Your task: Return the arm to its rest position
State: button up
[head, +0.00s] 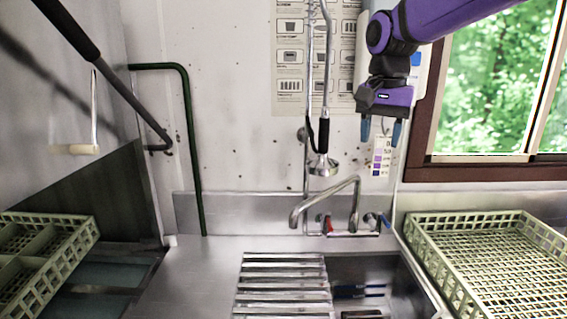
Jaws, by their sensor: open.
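My gripper (381,132) hangs from my purple arm at the upper right in the head view. Its two blue-tipped fingers point down and stand apart, with nothing between them. It is in the air in front of the back wall, right of the hanging spray head (323,166) and above the faucet (327,207). It appears clear of both.
Below are a sink (399,284) and a slatted metal rack (283,288). A pale green dish rack (480,222) stands at right, another (80,243) at left. A dark-handled lever (110,77) juts in at upper left. A window (494,90) is at right.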

jog(key=s+d+f+n+t, duration=0.1)
jog(key=s+d+n, duration=0.1)
jog(key=s, duration=0.6)
jog(key=s+d+f+n+t, duration=0.2)
jog(key=s+d, duration=0.3)
jog(key=s, duration=0.3)
jog(key=s+d+f+n+t, duration=0.1)
jog(key=s+d, duration=0.3)
jog(key=s, duration=0.4)
jog(key=shift+s+d+f+n+t, duration=0.3)
jog(key=shift+f+n, duration=0.1)
jog(key=shift+f, duration=0.35)
